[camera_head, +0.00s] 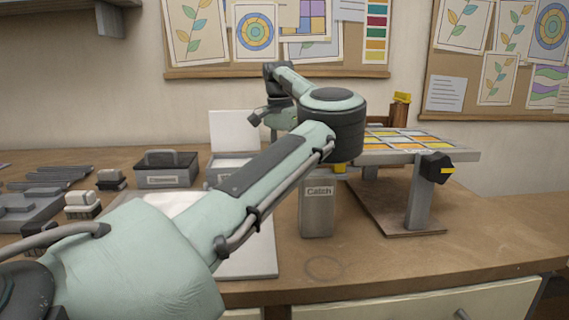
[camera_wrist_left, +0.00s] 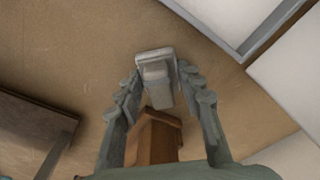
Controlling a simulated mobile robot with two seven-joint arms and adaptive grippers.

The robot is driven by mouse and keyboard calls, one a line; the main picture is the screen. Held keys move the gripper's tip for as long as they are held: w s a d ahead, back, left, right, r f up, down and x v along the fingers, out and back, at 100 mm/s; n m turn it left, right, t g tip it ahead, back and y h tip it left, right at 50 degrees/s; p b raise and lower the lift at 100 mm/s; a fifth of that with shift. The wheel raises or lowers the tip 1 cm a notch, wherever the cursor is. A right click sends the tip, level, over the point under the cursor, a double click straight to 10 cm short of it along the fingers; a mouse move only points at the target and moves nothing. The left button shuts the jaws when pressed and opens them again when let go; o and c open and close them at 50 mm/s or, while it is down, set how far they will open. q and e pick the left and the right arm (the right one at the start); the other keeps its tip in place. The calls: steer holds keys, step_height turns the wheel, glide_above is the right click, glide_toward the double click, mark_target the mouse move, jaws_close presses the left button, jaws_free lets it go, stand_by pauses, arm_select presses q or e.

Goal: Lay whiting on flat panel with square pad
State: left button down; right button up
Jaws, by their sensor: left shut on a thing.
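My left gripper (camera_wrist_left: 160,75) is shut on a grey square-edged pad with a pale stem; a brown wooden piece behind it, between the fingers, may be its handle. In the head view this gripper and pad are mostly hidden behind my arm, near the back of the bench. A flat panel (camera_head: 408,138) of yellow, orange and pale cells lies level on a grey stand, right of my arm. The pad is apart from the panel in the head view. My right gripper is in no view.
A grey container marked Catch (camera_head: 317,205) stands below the panel's left edge. A labelled tray (camera_head: 166,168) and brushes (camera_head: 82,203) are at left. A white board (camera_head: 236,130) stands behind. A dark knob (camera_head: 437,167) sticks out from the stand. The front right bench is clear.

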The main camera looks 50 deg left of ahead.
arm_select(q)
steer(key=shift+f, duration=0.3)
steer(key=c, duration=1.2)
jaws_free()
steer(key=shift+o, duration=1)
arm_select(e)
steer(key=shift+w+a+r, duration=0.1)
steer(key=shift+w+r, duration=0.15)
arm_select(q)
steer(key=shift+r, duration=0.1)
steer(key=r, duration=0.9)
steer(key=shift+s, duration=0.35)
step_height(320, 180, up, 2)
steer(key=shift+s+r+p, duration=0.15)
steer(key=shift+r+p, duration=0.05)
steer(key=shift+p, duration=0.2)
steer(key=shift+r, duration=0.45)
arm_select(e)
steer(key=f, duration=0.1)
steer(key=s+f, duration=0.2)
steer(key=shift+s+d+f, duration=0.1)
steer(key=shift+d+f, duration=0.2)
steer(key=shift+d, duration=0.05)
